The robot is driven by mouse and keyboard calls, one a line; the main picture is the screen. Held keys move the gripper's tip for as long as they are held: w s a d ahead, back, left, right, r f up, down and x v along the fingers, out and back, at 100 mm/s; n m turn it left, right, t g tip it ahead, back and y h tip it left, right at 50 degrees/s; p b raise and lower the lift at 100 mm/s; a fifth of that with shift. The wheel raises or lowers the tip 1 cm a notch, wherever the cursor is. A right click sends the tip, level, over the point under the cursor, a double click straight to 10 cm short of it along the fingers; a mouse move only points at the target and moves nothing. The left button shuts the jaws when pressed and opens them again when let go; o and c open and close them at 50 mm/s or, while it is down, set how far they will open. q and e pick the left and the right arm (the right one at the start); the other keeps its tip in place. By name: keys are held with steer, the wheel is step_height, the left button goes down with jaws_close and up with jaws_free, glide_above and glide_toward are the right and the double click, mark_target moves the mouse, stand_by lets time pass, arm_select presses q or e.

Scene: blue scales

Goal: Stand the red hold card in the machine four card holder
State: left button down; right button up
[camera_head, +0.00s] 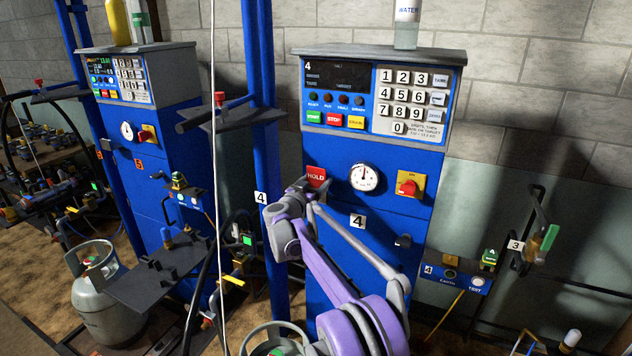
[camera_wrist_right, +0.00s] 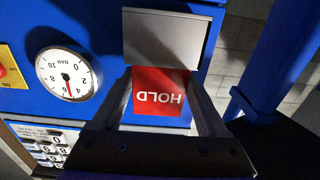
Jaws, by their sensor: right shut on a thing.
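The red hold card (camera_head: 316,177) shows its HOLD lettering upright on the blue front of machine four (camera_head: 330,150), left of the round gauge. My right gripper (camera_head: 303,190) is shut on it. In the right wrist view the card (camera_wrist_right: 160,97) appears upside down between the two fingers (camera_wrist_right: 162,88). A plain grey plate, apparently the card holder (camera_wrist_right: 165,38), meets the card's lower edge there. The card seems to run behind this plate, but I cannot tell how deep it sits. In the head view the gripper hides the holder. My left gripper is out of view.
The gauge (camera_head: 365,177) and the red rotary switch (camera_head: 408,187) are right of the card. A blue post (camera_head: 262,120) stands close to its left. A grey cylinder (camera_head: 95,290) stands at the lower left.

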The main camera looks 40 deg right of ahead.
steer(key=o, duration=1.4)
steer(key=b+v, duration=0.1)
steer(key=v, duration=0.9)
steer(key=shift+s+a+b, duration=0.2)
steer(key=shift+a+b, duration=0.15)
